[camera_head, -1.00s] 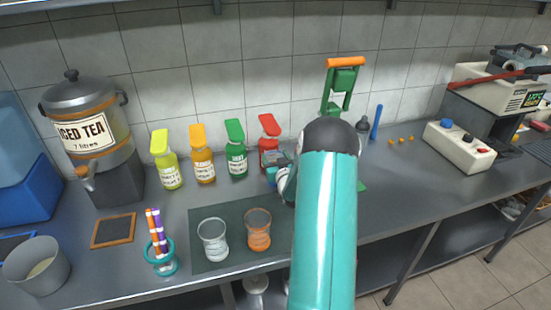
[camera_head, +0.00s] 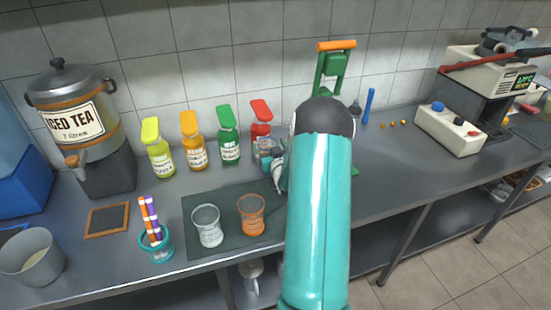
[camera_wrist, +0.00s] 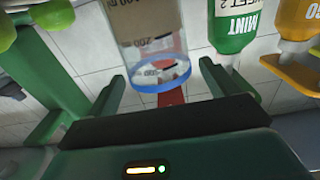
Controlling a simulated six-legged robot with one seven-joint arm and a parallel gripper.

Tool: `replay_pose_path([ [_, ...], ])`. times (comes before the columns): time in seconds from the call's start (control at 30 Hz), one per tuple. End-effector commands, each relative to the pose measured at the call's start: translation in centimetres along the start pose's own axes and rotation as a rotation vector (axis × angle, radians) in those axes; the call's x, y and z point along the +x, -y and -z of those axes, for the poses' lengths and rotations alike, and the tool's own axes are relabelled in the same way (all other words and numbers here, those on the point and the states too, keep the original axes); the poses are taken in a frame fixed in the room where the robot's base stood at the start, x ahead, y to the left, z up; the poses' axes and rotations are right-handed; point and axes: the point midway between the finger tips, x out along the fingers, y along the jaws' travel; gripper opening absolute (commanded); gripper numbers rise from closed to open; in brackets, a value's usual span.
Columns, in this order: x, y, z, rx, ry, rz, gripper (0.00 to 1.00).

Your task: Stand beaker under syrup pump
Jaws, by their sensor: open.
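A clear beaker with a blue rim (camera_wrist: 160,78) and printed volume marks shows upside down in the wrist view. In the head view this beaker (camera_head: 267,150) stands close in front of the red-capped syrup bottle (camera_head: 261,124), partly hidden by my gripper and arm. The red pump head (camera_wrist: 171,97) shows just past the beaker's rim in the wrist view. My gripper (camera_wrist: 163,82) is open, with one green finger on each side of the beaker. I cannot tell whether the fingers touch it. In the head view my arm hides most of the gripper.
Green (camera_head: 228,138), orange (camera_head: 193,142) and yellow (camera_head: 157,148) pump bottles stand left of the red one. A clear beaker (camera_head: 207,227) and an orange-tinted beaker (camera_head: 251,215) stand on a dark mat (camera_head: 200,258). A green press (camera_head: 332,75) stands behind my arm.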

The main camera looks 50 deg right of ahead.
Motion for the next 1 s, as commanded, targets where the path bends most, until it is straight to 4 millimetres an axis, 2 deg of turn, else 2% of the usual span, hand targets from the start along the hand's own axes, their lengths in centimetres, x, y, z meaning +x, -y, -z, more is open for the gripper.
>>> replay_pose_path([
  [0.2, -4.9, 0.0, 0.0, 0.000, 0.002, -0.001, 0.87],
  [0.43, -8.7, 0.0, 0.0, 0.000, 0.001, 0.000, 0.87],
  [0.6, -9.6, 0.0, 0.0, 0.000, 0.000, 0.000, 0.87],
  [1.0, -9.6, 0.1, 0.1, -0.001, 0.003, 0.001, 0.87],
])
